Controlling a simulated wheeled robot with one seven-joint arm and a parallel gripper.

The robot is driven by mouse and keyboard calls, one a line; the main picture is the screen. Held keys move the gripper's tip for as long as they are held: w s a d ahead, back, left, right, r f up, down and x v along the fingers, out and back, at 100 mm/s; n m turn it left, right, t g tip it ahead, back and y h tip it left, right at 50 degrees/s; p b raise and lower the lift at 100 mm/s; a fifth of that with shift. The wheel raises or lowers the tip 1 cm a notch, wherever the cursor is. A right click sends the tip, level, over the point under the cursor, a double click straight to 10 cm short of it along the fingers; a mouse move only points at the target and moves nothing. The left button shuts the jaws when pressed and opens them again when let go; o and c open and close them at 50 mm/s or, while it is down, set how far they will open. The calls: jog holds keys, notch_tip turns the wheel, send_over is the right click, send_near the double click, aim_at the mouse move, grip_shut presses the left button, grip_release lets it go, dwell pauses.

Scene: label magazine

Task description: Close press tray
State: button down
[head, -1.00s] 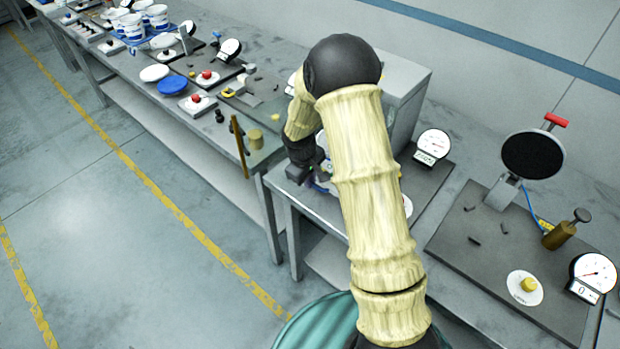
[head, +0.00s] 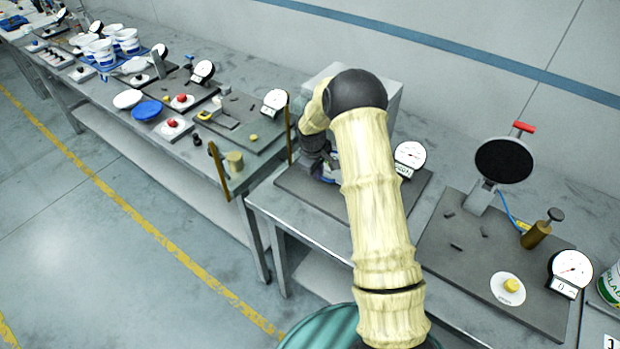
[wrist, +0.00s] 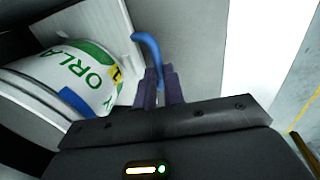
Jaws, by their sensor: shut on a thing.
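My gripper (wrist: 161,88) is shut on a curved blue handle (wrist: 149,46) in the wrist view; its bent upper end stands out above the purple fingers. A white tub (wrist: 88,72) with green letters lies just left of the fingers, apparently tilted. In the head view my gripper (head: 322,166) is low over the dark mat, beside the grey box-shaped press (head: 392,98), and my arm hides much of both. The tray itself cannot be told apart clearly, and how far it stands open is hidden.
A dial gauge (head: 410,156) stands on the mat (head: 300,192) right of my arm. Farther right are a black round plate on a stand (head: 503,161) and a brass weight (head: 537,233). The left bench holds tubs, lids and a brown post (head: 219,172). The floor in front is clear.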

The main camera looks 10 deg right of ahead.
jog(key=shift+w+d+r, duration=0.1)
jog(key=shift+w+d, duration=0.05)
jog(key=shift+w, duration=0.15)
jog(key=c, duration=1.5)
grip_release()
jog(key=shift+s, duration=0.1)
notch_tip(320, 180, up, 7)
jog(key=a+b, duration=0.1)
jog(key=b, duration=0.1)
jog(key=shift+s+r, duration=0.15)
jog(key=shift+s, duration=0.3)
